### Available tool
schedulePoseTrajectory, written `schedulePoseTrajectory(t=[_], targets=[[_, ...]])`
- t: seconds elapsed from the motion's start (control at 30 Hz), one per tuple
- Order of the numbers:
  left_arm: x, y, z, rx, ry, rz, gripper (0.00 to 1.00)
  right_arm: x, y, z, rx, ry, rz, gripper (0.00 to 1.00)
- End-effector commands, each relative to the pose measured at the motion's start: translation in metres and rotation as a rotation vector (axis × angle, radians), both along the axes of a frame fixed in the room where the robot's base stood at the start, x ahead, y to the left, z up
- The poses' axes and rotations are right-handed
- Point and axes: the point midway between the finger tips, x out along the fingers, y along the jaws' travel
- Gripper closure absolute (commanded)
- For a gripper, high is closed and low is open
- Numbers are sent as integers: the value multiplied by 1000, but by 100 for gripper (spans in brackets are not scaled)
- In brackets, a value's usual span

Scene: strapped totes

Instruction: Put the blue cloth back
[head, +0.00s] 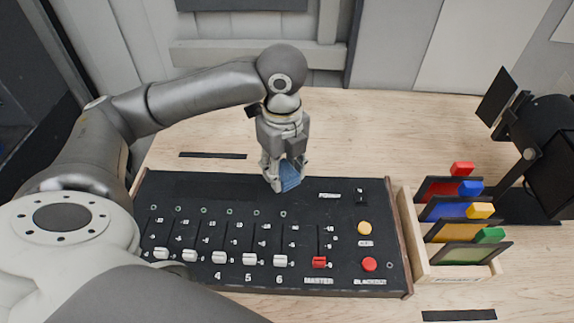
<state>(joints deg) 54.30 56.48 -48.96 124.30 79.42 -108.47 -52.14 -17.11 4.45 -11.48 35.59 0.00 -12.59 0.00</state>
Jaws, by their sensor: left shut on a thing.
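The blue cloth (290,176) is a small bunched piece between the fingers of my left gripper (284,180). The left gripper points down and is shut on it at the back edge of the black control console (210,189). Part of the cloth is hidden by the fingers. I cannot tell whether the cloth touches the console. My right gripper is not in view.
The console has white sliders, a red master slider (319,262), a yellow button (364,228) and a red button (369,264). At right, a wooden rack (408,232) holds coloured framed panels, beside a black lamp (545,140). The wooden table behind the console is mostly clear.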

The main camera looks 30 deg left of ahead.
Motion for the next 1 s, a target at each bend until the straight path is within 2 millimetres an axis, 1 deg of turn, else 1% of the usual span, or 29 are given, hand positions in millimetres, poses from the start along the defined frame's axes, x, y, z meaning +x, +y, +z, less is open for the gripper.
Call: schedulePoseTrajectory(t=[0.1,0.2,0.37,0.47,0.6,0.8,0.9,1.0], targets=[[1,5,0,0,2,-128,81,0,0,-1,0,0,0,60],[1,8,1,1,2,-202,81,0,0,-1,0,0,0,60],[6,12,-1,1,4,-252,81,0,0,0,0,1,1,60],[20,20,-7,2,6,-254,81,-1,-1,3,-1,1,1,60],[47,35,-20,1,6,-252,81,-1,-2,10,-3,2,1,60],[83,54,-38,1,5,-253,81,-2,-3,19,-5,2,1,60],[97,62,-61,3,7,-254,81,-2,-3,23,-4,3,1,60],[108,67,-76,2,6,-255,81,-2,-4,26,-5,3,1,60]])
